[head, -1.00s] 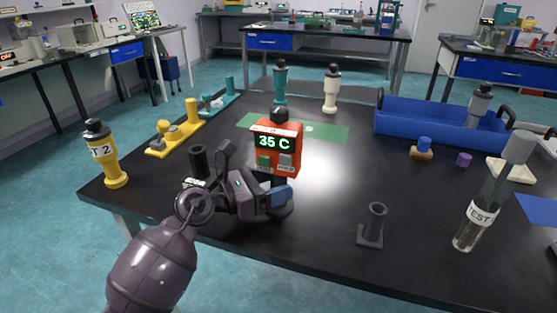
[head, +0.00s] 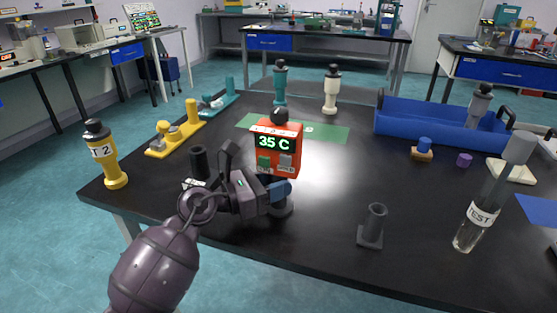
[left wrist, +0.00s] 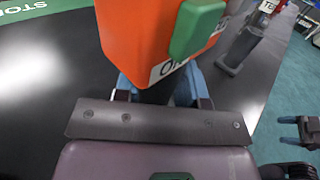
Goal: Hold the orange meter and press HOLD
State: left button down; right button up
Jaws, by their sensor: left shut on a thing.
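The orange meter (head: 294,140) stands upright on the black table, its display reading 35 C. Its front has a green button (head: 264,162) on the left and a grey button (head: 286,161) on the right; the small labels below are hard to read. My left gripper (head: 280,193) is shut around the dark stem below the orange body. The left wrist view shows the orange body (left wrist: 135,35) and green button (left wrist: 195,28) close above the blue fingers. A grey two-pronged part (left wrist: 300,130) at that view's right edge may be my right gripper; its opening is unclear.
A dark holder (head: 373,228) and a TEST bottle (head: 475,225) stand to the right. A blue tray (head: 440,123) and green mat (head: 330,133) lie behind. A yellow bottle (head: 115,172), yellow stand (head: 175,138) and dark cylinder (head: 199,163) are left.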

jog(key=shift+w+r, duration=0.1)
dwell(0.7)
grip_shut()
dwell(0.4)
dwell(1.3)
